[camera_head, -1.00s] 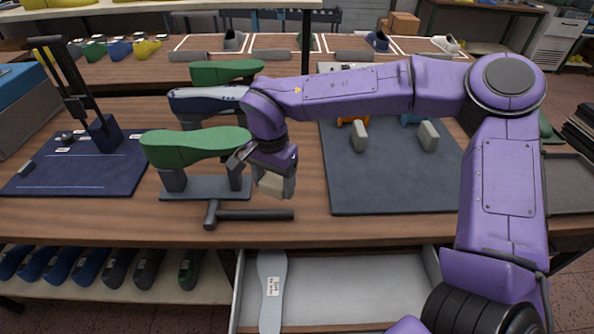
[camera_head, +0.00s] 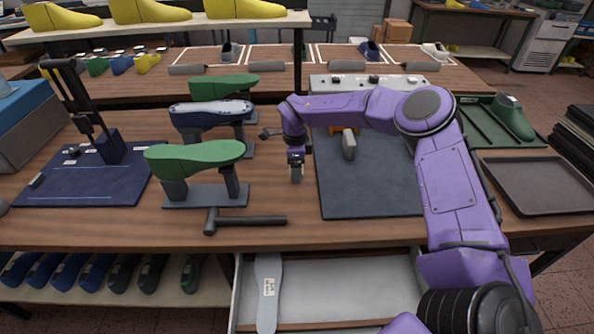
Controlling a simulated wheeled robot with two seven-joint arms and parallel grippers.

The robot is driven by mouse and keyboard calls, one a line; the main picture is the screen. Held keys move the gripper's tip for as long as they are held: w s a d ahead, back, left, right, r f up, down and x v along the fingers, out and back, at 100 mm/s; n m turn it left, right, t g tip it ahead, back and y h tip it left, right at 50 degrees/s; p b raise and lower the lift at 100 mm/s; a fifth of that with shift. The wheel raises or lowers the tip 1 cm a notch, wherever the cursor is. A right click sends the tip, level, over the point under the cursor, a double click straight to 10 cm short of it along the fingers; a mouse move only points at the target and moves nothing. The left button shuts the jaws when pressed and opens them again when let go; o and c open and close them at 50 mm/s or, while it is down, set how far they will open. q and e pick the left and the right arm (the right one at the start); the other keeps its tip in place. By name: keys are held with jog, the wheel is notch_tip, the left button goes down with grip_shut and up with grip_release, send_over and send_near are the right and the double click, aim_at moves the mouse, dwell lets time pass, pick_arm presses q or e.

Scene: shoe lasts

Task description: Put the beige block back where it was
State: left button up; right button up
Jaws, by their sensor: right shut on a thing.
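My right gripper (camera_head: 296,163) is shut on the beige block (camera_head: 296,176), a small block that hangs below its fingers. The gripper holds it over the wooden bench, between the green shoe last at the front and the left edge of the dark grey mat (camera_head: 370,197). The gripper hides part of the block. I cannot tell whether the block touches the wood. My right arm covers part of that mat. My left gripper is not in view.
A green last (camera_head: 195,157) stands on a grey stand left of the gripper, with a hammer (camera_head: 245,221) in front. More lasts (camera_head: 210,114) stand behind. An open drawer (camera_head: 340,280) sticks out below. The front of the grey mat is clear.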

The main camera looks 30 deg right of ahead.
jog(key=f, duration=0.1)
jog(key=f+p, duration=0.1)
jog(key=f, duration=0.1)
jog(key=shift+w+d+f, duration=0.2)
jog(key=shift+d+f, duration=0.1)
jog(key=shift+d, duration=0.1)
jog(key=shift+f, duration=0.25)
jog(key=shift+f+b, duration=0.3)
jog(key=shift+b, duration=0.05)
jog(key=o, duration=0.9)
jog(key=shift+r, duration=0.1)
jog(key=shift+o, duration=0.2)
jog(key=shift+r+p, duration=0.3)
jog(key=shift+p, duration=0.1)
jog(key=shift+w+r+b, duration=0.15)
jog(key=shift+r+b, duration=0.2)
notch_tip(320, 180, up, 11)
jog(key=shift+r+b, duration=0.1)
jog(key=shift+b, duration=0.9)
